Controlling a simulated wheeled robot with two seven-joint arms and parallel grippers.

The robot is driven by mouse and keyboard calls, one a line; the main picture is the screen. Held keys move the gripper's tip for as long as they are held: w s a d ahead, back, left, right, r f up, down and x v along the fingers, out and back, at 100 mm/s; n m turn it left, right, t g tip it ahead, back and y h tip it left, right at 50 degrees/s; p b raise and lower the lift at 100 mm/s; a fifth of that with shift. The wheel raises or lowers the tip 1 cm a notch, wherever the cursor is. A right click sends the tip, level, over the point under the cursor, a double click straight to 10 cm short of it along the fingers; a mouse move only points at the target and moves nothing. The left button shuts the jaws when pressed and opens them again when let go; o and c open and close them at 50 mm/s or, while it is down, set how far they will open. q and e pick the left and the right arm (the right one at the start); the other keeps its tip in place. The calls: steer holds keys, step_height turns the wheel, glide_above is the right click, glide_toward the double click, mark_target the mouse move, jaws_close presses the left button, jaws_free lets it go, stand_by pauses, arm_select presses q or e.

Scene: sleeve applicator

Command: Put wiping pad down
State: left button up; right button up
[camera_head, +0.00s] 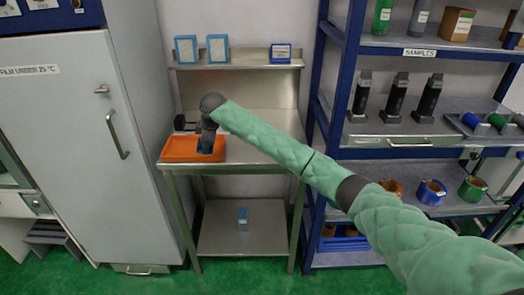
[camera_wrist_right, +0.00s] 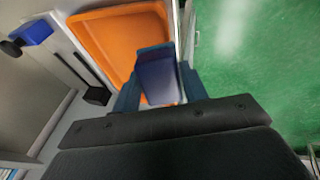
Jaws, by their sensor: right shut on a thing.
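My right gripper (camera_head: 207,146) hangs from the green-sleeved right arm over the orange tray (camera_head: 171,154) on the steel bench. In the right wrist view its two blue fingers are shut on a dark blue wiping pad (camera_wrist_right: 159,82). The orange tray (camera_wrist_right: 105,32) lies below and beyond the pad there. The pad is near the tray's edge in that view; whether it touches the tray cannot be told. In the head view the pad is too small and dark to tell from the fingers. My left gripper is not in view.
The steel bench (camera_head: 262,152) is bare right of the tray. A dark item (camera_head: 180,123) stands behind the tray. A tall grey cabinet (camera_head: 75,170) stands left and a loaded blue-framed rack (camera_head: 322,110) right. Framed cards stand on the shelf above.

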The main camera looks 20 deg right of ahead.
arm_select(q)
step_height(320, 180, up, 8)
steer(key=b, duration=0.1)
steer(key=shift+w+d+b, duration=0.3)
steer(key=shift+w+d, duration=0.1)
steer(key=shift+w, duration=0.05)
arm_select(e)
steer(key=w+d+r+g+h, duration=0.1)
steer(key=d+r+g, duration=0.1)
steer(key=d, duration=0.9)
steer(key=w+d+r+g+h, duration=0.1)
steer(key=w+d+r+g, duration=0.1)
steer(key=d, duration=0.9)
steer(key=shift+d, duration=0.15)
steer(key=shift+d, duration=0.1)
step_height(320, 180, down, 6)
steer(key=shift+p, duration=1.1)
step_height(320, 180, down, 3)
steer(key=shift+f+p, duration=0.1)
steer(key=shift+p, duration=0.9)
steer(key=shift+f, duration=0.15)
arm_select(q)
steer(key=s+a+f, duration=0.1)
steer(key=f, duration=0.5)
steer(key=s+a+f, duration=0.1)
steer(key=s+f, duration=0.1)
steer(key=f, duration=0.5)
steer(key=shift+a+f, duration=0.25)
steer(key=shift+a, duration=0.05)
